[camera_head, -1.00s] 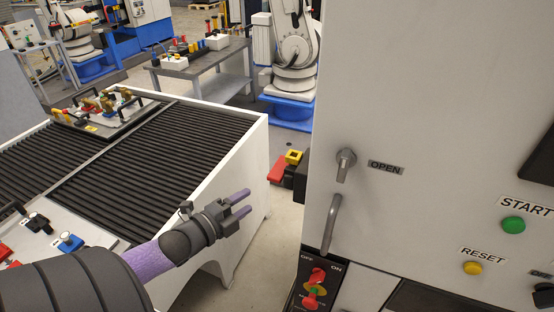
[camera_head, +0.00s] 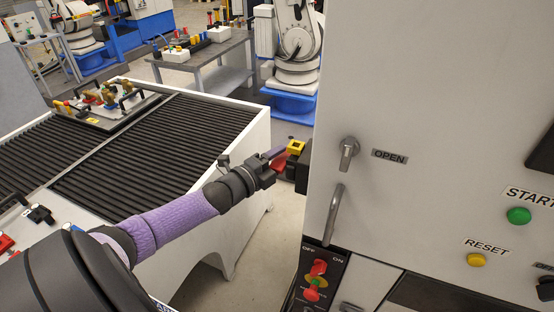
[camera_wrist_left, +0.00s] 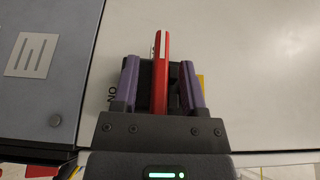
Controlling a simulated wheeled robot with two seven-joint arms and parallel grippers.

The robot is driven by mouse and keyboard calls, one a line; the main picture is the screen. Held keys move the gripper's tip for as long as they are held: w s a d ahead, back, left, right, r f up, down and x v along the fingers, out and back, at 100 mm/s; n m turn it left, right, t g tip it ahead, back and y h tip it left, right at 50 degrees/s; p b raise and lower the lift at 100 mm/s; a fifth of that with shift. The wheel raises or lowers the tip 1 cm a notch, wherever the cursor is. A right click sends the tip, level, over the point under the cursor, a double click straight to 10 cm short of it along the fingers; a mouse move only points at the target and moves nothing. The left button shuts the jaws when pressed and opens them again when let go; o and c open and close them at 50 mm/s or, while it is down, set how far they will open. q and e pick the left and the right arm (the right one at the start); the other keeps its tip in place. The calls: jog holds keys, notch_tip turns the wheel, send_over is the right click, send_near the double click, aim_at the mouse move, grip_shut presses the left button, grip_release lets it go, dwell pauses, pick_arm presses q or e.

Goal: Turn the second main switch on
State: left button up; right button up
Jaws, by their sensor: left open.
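A red switch handle (camera_head: 279,159) with a yellow part (camera_head: 296,147) sits on a black mount on the left side of the white machine cabinet (camera_head: 430,90). My left gripper (camera_head: 272,163) is at this switch, its purple fingers pointing at it. In the left wrist view the red handle (camera_wrist_left: 161,75) stands upright between the two fingers of my left gripper (camera_wrist_left: 161,85). The fingers are apart, with gaps visible beside the handle. An ON label is partly visible there, beside the left finger. My right gripper is not in view.
A red rotary switch (camera_head: 318,268) on a black OFF/ON panel is low on the cabinet front. An OPEN latch (camera_head: 348,152), a door handle (camera_head: 334,215) and START (camera_head: 518,215) and RESET (camera_head: 476,260) buttons are there too. A ribbed conveyor (camera_head: 150,150) lies left.

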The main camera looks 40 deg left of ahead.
pick_arm(q)
grip_shut()
